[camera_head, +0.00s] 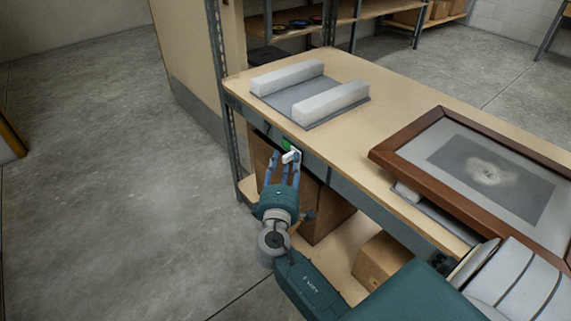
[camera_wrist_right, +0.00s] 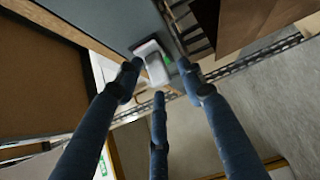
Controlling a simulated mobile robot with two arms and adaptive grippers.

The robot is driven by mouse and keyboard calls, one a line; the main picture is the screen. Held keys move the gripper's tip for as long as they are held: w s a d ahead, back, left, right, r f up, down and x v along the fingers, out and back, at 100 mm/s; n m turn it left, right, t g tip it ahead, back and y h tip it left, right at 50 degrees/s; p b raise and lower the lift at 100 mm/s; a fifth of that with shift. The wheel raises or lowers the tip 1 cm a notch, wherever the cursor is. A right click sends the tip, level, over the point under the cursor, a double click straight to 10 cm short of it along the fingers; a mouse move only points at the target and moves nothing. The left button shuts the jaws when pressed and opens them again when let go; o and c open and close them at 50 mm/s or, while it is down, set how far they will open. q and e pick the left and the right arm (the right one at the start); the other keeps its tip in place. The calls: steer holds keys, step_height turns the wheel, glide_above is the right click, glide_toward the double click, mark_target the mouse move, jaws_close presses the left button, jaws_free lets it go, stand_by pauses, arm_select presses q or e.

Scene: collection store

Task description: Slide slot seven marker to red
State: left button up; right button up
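The slot marker (camera_head: 291,157) is a small white slider tab on the front edge of the shelf, with a patch of green beside it. No red shows on it. In the right wrist view the white marker (camera_wrist_right: 157,70) lies just beyond my fingertips, with green at its right side. My right gripper (camera_head: 283,161) is in front of the marker, its blue fingers pointing at the shelf edge. In the wrist view the fingers of this gripper (camera_wrist_right: 160,78) are spread apart around the tab; contact cannot be told. My left gripper is not in view.
The wooden shelf top (camera_head: 385,110) holds a grey pad with two white foam blocks (camera_head: 287,77) and a brown framed picture (camera_head: 475,175). Cardboard boxes (camera_head: 382,260) stand on the lower shelf. A metal upright (camera_head: 228,130) is left of the marker. The floor at left is clear.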

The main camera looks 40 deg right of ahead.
jaws_close()
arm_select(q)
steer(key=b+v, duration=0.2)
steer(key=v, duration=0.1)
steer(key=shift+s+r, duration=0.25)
arm_select(e)
steer(key=w, duration=0.4)
steer(key=shift+w+a, duration=0.25)
steer(key=shift+c, duration=1.2)
jaws_free()
steer(key=shift+o, duration=1.2)
steer(key=shift+w+a+f, duration=0.1)
steer(key=shift+w+f, duration=0.1)
steer(key=shift+w, duration=0.05)
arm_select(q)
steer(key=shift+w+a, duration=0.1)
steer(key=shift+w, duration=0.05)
arm_select(e)
steer(key=shift+r, duration=0.1)
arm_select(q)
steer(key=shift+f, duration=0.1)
arm_select(e)
steer(key=shift+s, duration=0.15)
steer(key=v, duration=1.1)
steer(key=shift+s+a, duration=0.2)
steer(key=shift+s, duration=0.1)
